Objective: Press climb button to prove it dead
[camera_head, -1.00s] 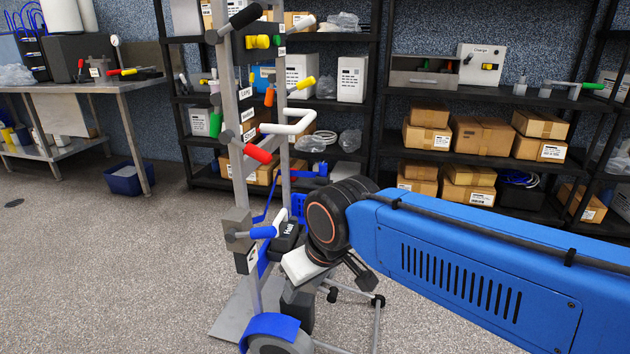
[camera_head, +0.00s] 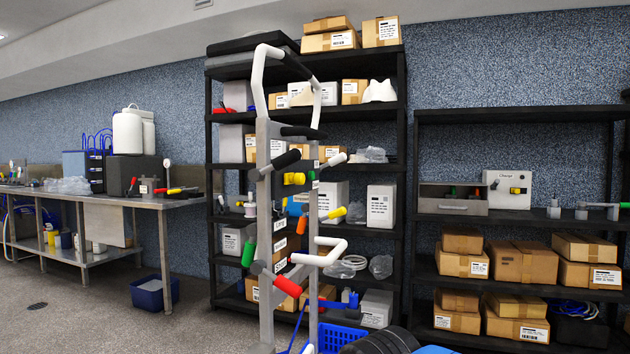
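A tall grey upright machine frame (camera_head: 265,215), like a stair-climbing hand truck, stands in the middle with a white looped handle (camera_head: 262,70) on top. It carries a yellow knob (camera_head: 294,178), a black grip (camera_head: 286,159), a green grip (camera_head: 249,255), a red-tipped lever (camera_head: 287,286) and a white bent handle (camera_head: 322,253). Small white labels (camera_head: 279,225) sit on its crosspieces. Their print is too small to read surely, so I cannot tell which control is the climb button. My gripper is out of view; only my arm's dark joint shows at the bottom edge.
Black shelving (camera_head: 404,150) with boxes stands close behind the frame. A second rack (camera_head: 520,112) at right holds cartons and a white control box (camera_head: 507,189). A steel bench (camera_head: 95,196) is at left, with a blue bin (camera_head: 152,294) on the floor. Floor between is open.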

